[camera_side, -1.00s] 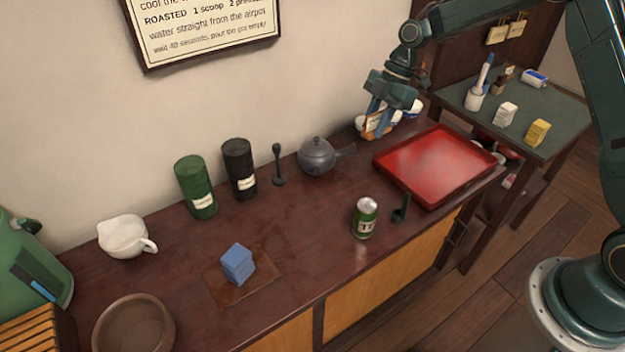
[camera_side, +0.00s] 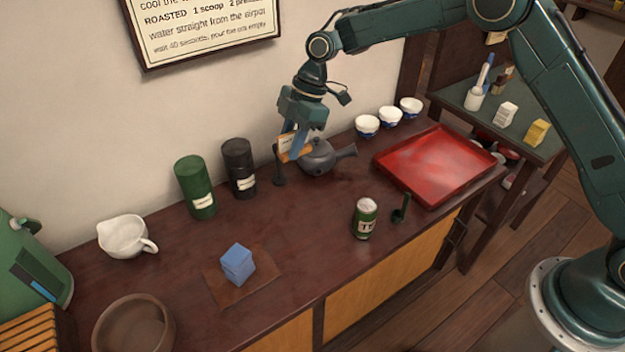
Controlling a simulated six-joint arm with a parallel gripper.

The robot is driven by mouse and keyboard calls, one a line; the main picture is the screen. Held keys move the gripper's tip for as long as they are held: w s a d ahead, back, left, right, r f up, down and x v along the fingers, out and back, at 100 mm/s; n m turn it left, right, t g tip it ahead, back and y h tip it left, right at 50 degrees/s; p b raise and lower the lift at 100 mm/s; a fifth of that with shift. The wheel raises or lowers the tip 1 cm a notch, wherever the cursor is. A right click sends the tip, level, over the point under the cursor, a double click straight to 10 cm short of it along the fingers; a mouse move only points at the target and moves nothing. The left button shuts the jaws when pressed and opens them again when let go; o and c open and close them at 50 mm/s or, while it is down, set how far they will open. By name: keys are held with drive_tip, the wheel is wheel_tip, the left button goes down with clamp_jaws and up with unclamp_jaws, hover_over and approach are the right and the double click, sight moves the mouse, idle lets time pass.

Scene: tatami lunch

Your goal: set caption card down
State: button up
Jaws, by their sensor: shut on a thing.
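My gripper (camera_side: 300,146) is in the air in front of the wall, around the dark teapot (camera_side: 318,160) and the slim dark stand (camera_side: 279,170) in the picture. It is shut on the caption card (camera_side: 287,142), a small cream card with an orange-brown wooden base (camera_side: 296,154). The card is tilted. The gripper's fingers hide part of the card and part of the teapot. I cannot tell exactly how high the card is above the counter.
Green (camera_side: 195,187) and black (camera_side: 239,168) canisters stand left of the gripper. Three white-and-blue cups (camera_side: 367,125) and a red tray (camera_side: 436,166) are to the right. A green can (camera_side: 365,218), a blue block (camera_side: 237,263) and a white pitcher (camera_side: 125,237) stand on the counter (camera_side: 300,235), whose middle is clear.

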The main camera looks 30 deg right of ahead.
drive_tip(key=shift+a, duration=1.05)
hover_over(284, 220)
drive_tip(key=d, duration=0.1)
drive_tip(key=f, duration=1.5)
drive_tip(key=shift+d+f, duration=0.2)
drive_tip(key=shift+f, duration=0.15)
drive_tip(key=shift+f, duration=2.15)
drive_tip(key=shift+f, duration=0.15)
drive_tip(key=o, duration=0.9)
drive_tip(key=shift+o, duration=0.2)
drive_tip(key=v, duration=1.2)
